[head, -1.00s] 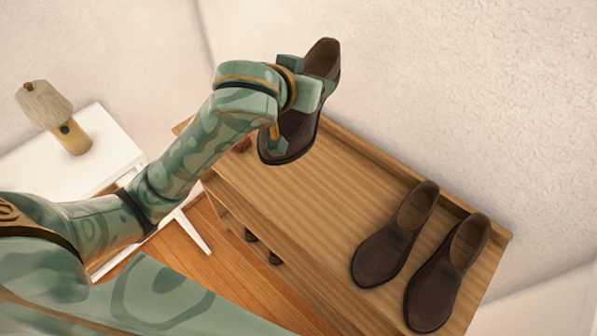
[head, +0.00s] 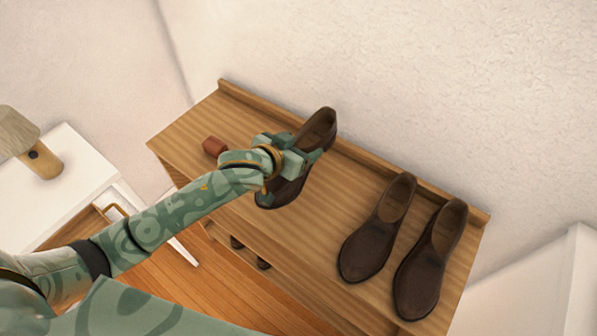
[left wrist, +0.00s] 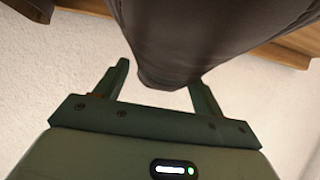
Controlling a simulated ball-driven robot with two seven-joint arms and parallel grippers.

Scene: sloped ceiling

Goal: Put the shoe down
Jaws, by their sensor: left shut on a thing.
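A dark brown shoe (head: 318,128) is held in my left gripper (head: 285,168) over the wooden shelf top (head: 315,220). The gripper's fingers are shut on the shoe, and its toe points toward the front of the shelf. I cannot tell whether the sole touches the wood. In the left wrist view the dark shoe (left wrist: 185,40) fills the space between the fingers (left wrist: 160,90). Two matching brown shoes (head: 377,230) (head: 431,262) stand side by side at the right of the shelf top. My right gripper is not in view.
A small reddish-brown object (head: 214,147) lies on the shelf top left of my gripper. A raised ledge runs along the back by the wall. A white table (head: 75,195) with a lamp (head: 35,150) stands at the left. The shelf middle is clear.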

